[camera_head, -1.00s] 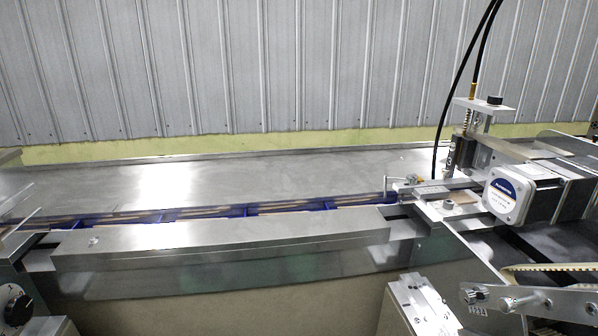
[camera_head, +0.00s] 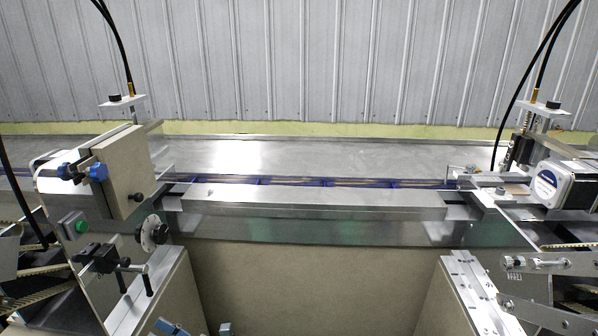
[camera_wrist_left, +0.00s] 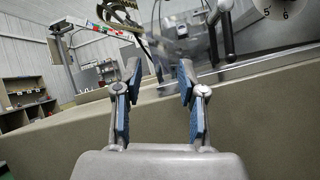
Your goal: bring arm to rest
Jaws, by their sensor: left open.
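My left gripper (camera_head: 197,329) shows only as blue-padded fingertips at the bottom edge of the head view, left of centre. In the left wrist view my left gripper (camera_wrist_left: 159,76) is open, its two blue-padded fingers apart with nothing between them. The fingers are in front of the beige machine housing (camera_wrist_left: 270,115). My right gripper is in neither view.
The wrapping machine's metal bed (camera_head: 300,155) runs across the back, with a blue-edged channel of sticks (camera_head: 355,183). A left unit (camera_head: 125,175) has knobs and a green button (camera_head: 82,227). A right unit (camera_head: 550,185) carries a motor. The beige recess (camera_head: 320,285) between them looks clear.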

